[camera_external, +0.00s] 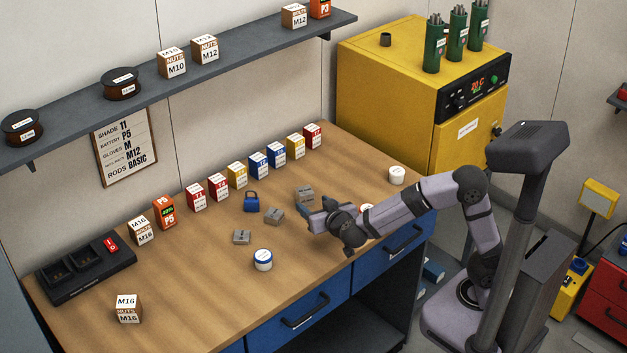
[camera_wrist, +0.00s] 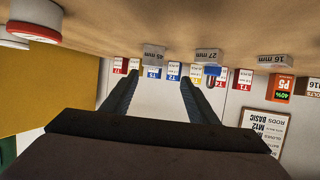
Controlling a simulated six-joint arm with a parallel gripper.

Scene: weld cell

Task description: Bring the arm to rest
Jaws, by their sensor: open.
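My arm reaches from its base at the right over the wooden bench (camera_external: 200,265). My gripper (camera_external: 314,210) hangs above the bench's right half, near the grey blocks. In the wrist view, which is upside down, the two dark fingers of my gripper (camera_wrist: 160,82) stand well apart with nothing between them. Behind the gap are a white wall and a row of small boxes. Grey blocks marked in mm lie on the bench, among them the 27 mm block (camera_wrist: 208,56) and the 16 mm block (camera_wrist: 275,61).
A white jar (camera_external: 397,175) is at the right edge. Small boxes line the back. A yellow oven (camera_external: 385,100) stands behind. The front-middle bench is mostly clear.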

